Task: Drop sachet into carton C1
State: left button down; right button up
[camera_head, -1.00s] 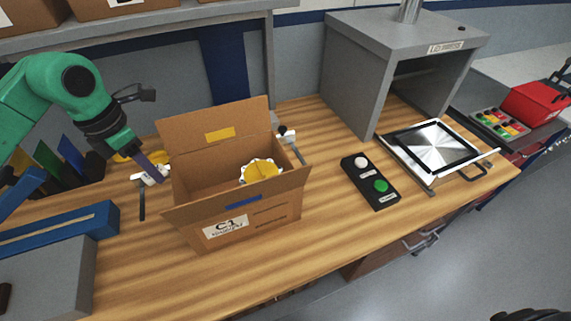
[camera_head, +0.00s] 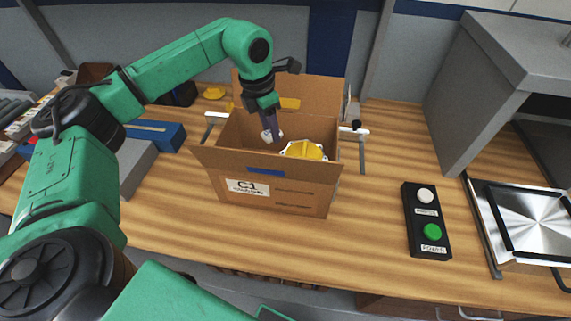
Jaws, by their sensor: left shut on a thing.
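The open cardboard carton C1 (camera_head: 310,200) stands on the wooden bench with its flaps up and its label facing me. A yellow and white machined housing (camera_head: 304,150) sits inside it on the right. My left gripper (camera_head: 270,134) reaches down over the carton's opening from behind left. It is shut on a small white sachet (camera_head: 267,136), held within the outline of the opening, left of the housing. How deep the sachet hangs is hard to tell. My right gripper is out of view.
A black button box (camera_head: 428,220) with white and green buttons lies right of the carton. A grey machine enclosure (camera_head: 490,80) and metal plate (camera_head: 530,222) stand further right. A blue and grey fixture (camera_head: 150,135) is at the left. Bench in front of the carton is clear.

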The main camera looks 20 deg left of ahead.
pick_arm(q)
jog(key=shift+a, duration=0.15)
jog(key=shift+c, duration=1.7)
grip_release()
jog(key=shift+s+a, duration=0.15)
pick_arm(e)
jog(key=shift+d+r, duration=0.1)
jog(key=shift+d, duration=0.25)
pick_arm(q)
jog(key=shift+r, duration=0.1)
jog(key=shift+r, duration=0.2)
notch_tip(320, 180, up, 14)
jog(key=s+b, duration=0.1)
jog(key=shift+s+a+b, duration=0.35)
jog(key=shift+a+b, duration=0.05)
jog(key=shift+a, duration=0.05)
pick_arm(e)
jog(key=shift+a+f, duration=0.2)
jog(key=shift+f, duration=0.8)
